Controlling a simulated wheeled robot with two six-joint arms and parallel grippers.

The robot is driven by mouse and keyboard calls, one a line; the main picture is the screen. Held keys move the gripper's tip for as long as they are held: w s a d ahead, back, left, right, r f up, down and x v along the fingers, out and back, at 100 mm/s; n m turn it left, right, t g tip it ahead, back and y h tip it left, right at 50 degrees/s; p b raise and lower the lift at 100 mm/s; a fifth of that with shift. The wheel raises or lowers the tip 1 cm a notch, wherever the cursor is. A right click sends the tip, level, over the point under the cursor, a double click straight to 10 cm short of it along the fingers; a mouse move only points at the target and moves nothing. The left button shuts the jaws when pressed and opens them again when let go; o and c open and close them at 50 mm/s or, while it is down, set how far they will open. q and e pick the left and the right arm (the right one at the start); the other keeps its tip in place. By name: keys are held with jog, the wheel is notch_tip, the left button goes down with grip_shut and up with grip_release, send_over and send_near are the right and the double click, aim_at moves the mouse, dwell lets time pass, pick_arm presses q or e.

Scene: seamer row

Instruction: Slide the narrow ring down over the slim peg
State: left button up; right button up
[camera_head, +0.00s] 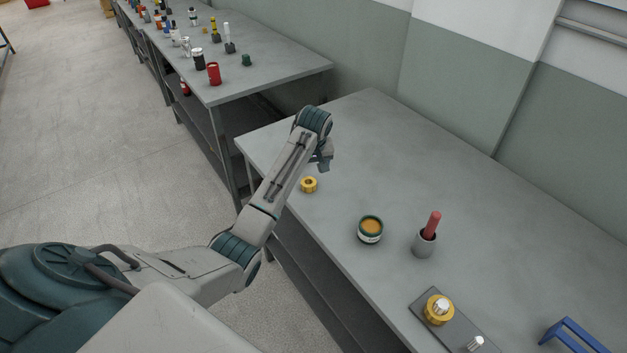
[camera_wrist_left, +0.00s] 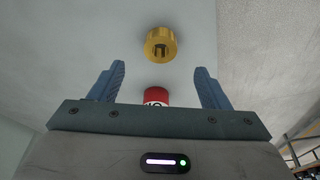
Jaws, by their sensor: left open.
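A yellow ring (camera_head: 308,186) lies loose on the table near its front edge; it also shows in the left wrist view (camera_wrist_left: 160,44), beyond my fingertips. A grey base (camera_head: 420,300) holds two silvery pegs. A larger yellow ring (camera_head: 437,315) sits around the thicker peg (camera_head: 443,304). The slimmer peg (camera_head: 475,343) stands bare at the picture's bottom edge. My left gripper (camera_head: 324,163) is above the table, just behind and right of the loose ring, apart from it. In the left wrist view its two blue fingers (camera_wrist_left: 160,80) are apart and empty. My right gripper is out of view.
A green-and-white tin (camera_head: 370,237) and a grey cup (camera_head: 424,245) with a red stick stand between the loose ring and the base. A blue stand (camera_head: 570,333) is right of the base. The wrist view shows a red-and-white cylinder (camera_wrist_left: 156,97). The table's back is clear.

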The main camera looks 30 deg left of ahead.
aim_at(309, 180)
pick_arm(q)
jog(key=shift+x, duration=1.1)
jog(key=shift+s+a+f+p, duration=0.1)
jog(key=shift+a+f+p, duration=0.05)
jog(key=shift+f+p, duration=0.25)
jog(key=x, duration=0.1)
jog(key=p+x, duration=0.1)
jog(key=x, duration=0.1)
jog(key=shift+w+p, duration=0.3)
jog(key=shift+a+f, duration=0.1)
jog(key=shift+f, duration=0.7)
jog(key=shift+w, duration=0.1)
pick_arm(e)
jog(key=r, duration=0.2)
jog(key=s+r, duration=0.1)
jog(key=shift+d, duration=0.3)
pick_arm(q)
jog(key=shift+c, duration=0.2)
jog(key=c, duration=1.1)
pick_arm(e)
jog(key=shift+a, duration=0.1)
